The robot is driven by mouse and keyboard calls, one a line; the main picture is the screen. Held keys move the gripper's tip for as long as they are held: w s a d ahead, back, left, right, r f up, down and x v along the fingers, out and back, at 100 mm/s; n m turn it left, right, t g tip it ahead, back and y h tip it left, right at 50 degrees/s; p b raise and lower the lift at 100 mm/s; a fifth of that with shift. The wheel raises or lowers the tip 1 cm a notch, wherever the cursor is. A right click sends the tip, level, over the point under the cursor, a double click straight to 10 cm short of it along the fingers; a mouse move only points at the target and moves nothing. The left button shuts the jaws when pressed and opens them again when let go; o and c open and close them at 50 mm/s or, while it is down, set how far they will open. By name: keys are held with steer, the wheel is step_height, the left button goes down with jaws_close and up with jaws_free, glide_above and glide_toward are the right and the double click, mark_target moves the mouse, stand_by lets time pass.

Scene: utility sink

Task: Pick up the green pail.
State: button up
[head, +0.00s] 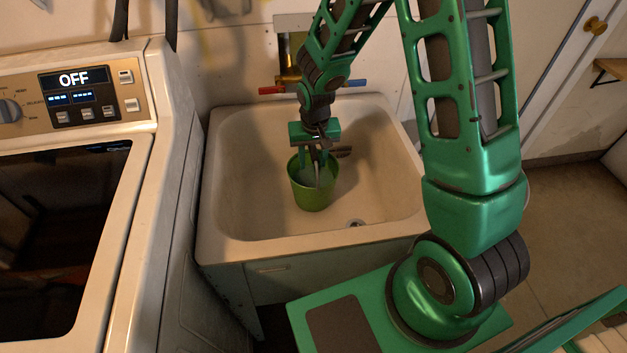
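The green pail (312,197) stands roughly upright in the basin of the utility sink (235,222), left of the drain. My gripper (318,168) reaches down from above, and its fingers overlap the pail's mouth and far rim in the picture. A thin dark part runs down in front of the pail's opening. I cannot tell whether it is a finger or the pail's handle. Whether the fingers touch or hold the pail is too small to make out.
A washing machine (120,180) with an "OFF" display stands close on the left. The faucet with red and blue handles (355,83) is behind my wrist at the back wall. The sink floor is clear around the drain (355,222). A door with a brass knob (595,25) is at right.

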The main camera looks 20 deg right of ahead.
jaws_close()
steer(key=shift+w, duration=0.1)
stand_by(1.3)
